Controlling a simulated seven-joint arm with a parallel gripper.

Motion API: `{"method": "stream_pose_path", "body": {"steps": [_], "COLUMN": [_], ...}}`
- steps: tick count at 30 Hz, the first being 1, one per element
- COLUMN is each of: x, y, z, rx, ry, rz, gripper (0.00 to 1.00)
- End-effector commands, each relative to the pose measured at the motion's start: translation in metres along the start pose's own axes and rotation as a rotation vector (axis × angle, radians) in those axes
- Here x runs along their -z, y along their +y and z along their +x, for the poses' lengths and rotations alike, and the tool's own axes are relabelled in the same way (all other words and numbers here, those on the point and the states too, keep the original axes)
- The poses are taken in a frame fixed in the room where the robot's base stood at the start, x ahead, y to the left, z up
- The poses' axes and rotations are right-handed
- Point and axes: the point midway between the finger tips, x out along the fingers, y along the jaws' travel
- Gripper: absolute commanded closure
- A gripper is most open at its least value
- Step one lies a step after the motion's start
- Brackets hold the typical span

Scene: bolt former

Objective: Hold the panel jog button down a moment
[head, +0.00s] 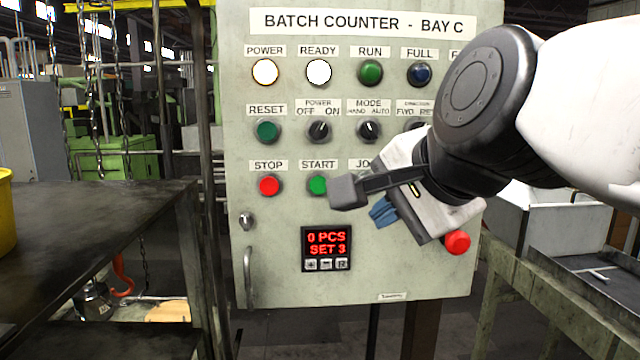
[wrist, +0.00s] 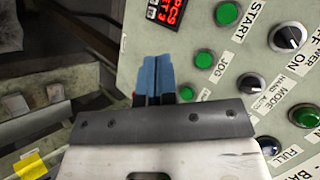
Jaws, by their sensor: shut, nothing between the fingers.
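The grey-green control panel (head: 400,285) faces me, headed "BATCH COUNTER - BAY C". In the head view the JOG label is partly covered and its button is hidden behind my gripper. The wrist view shows the green jog button (wrist: 205,58) beside its JOG label. My gripper (head: 382,212) is shut and empty, its blue fingers together; they also show in the wrist view (wrist: 155,62). The fingertips appear lower on the panel than the jog button and apart from it. I cannot tell how far they are from the panel face.
The green start button (head: 317,185) and red stop button (head: 269,186) are left of my gripper. A red button (head: 457,242) sits low at its right. The counter display (head: 326,242) reads 0 PCS, SET 3. A dark table (head: 90,225) stands left.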

Motion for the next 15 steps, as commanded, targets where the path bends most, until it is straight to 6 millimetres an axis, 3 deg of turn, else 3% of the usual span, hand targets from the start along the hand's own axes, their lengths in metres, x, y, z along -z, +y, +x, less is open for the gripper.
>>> {"method": "stream_pose_path", "body": {"steps": [15], "x": [0.013], "y": [-0.013], "z": [0.018], "rx": [0.0], "ry": [0.0], "rz": [0.001], "gripper": [1.0]}}
